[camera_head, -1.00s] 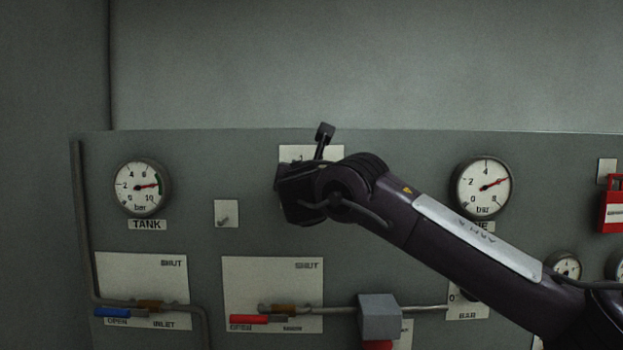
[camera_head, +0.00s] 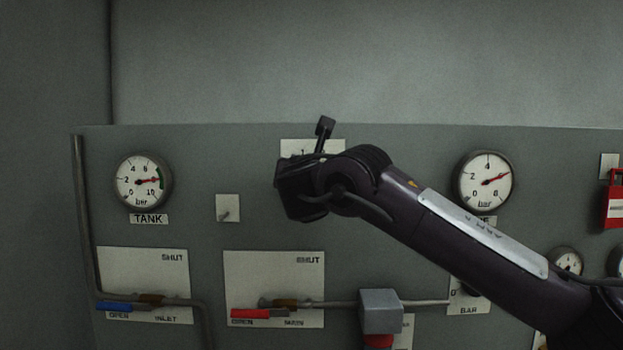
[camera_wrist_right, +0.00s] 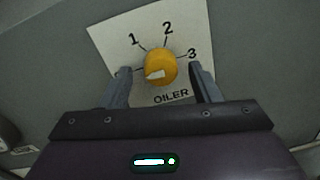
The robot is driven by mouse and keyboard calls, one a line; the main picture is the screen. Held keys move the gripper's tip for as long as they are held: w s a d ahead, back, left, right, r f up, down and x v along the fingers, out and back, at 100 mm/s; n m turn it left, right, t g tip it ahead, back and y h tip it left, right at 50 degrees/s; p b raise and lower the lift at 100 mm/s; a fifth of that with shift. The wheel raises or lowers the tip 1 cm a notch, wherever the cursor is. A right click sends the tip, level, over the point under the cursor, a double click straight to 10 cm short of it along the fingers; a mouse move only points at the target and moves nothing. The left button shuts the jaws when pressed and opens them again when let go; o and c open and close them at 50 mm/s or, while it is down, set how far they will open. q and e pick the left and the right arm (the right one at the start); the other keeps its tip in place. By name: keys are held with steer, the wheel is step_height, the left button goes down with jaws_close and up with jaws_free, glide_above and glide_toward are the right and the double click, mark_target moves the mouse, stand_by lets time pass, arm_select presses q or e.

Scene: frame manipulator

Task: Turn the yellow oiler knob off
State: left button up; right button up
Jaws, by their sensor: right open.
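The yellow oiler knob (camera_wrist_right: 160,67) sits on a white plate (camera_wrist_right: 112,32) marked 1, 2, 3 and OILER in the right wrist view. Its white pointer mark faces lower left, toward the left finger, which hides part of the plate's scale there. My right gripper (camera_wrist_right: 161,72) is open, with one finger on each side of the knob. A gap shows on both sides; I cannot tell the depth between fingertips and knob. In the head view my right arm hides the knob, and only the top of the plate (camera_head: 333,146) shows. My left gripper is not in view.
The grey panel holds a TANK gauge (camera_head: 143,181), a second gauge (camera_head: 485,181), a blue lever (camera_head: 120,307) and a red lever (camera_head: 252,314). A grey box (camera_head: 380,310) sits on the pipe, below my arm.

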steer(key=s+b, duration=0.2)
steer(key=s, duration=0.4)
steer(key=shift+s, duration=0.35)
steer(key=shift+a, duration=0.1)
